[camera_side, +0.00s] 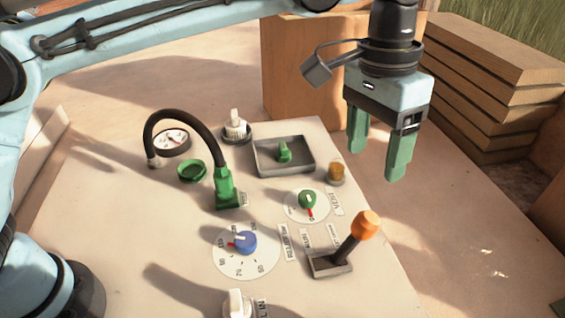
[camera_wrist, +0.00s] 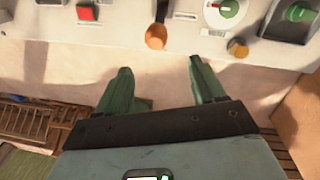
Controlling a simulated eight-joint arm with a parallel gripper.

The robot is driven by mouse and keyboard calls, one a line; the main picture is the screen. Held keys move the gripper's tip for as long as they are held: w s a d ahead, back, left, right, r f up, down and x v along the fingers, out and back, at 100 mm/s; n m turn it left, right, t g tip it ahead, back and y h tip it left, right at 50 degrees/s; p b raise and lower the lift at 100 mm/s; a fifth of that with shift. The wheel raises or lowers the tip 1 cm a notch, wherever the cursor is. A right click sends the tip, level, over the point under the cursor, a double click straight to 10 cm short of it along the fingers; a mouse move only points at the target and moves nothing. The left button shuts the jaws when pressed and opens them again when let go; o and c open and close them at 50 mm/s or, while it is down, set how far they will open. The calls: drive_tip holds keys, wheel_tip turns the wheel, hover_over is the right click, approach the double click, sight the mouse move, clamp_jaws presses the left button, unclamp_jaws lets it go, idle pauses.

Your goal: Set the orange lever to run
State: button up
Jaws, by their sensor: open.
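The orange lever (camera_side: 366,225) has an orange knob on a dark stick that rises from a grey slotted base (camera_side: 331,263) near the panel's right edge. The stick leans to the upper right in the side view. A label beside the base looks like it reads RUN (camera_side: 306,240). My gripper (camera_side: 377,160) is open and empty, with green fingers pointing down, above and behind the lever, off the panel's right edge. In the wrist view the orange knob (camera_wrist: 156,37) shows ahead of my open fingers (camera_wrist: 160,80), apart from them.
The panel carries a blue dial (camera_side: 245,241), a green knob (camera_side: 307,200), an amber button (camera_side: 337,172), a green switch in a grey tray (camera_side: 285,152) and a black hose (camera_side: 180,115). Wooden planks (camera_side: 490,75) are stacked at the back right.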

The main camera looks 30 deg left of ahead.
sight(368, 215)
drive_tip(key=f, duration=0.4)
drive_tip(key=d+f, duration=0.1)
drive_tip(key=f, duration=0.3)
drive_tip(key=s+f, duration=0.1)
drive_tip(key=f, duration=0.3)
drive_tip(key=shift+d+f, duration=0.15)
drive_tip(key=shift+d, duration=0.25)
clamp_jaws()
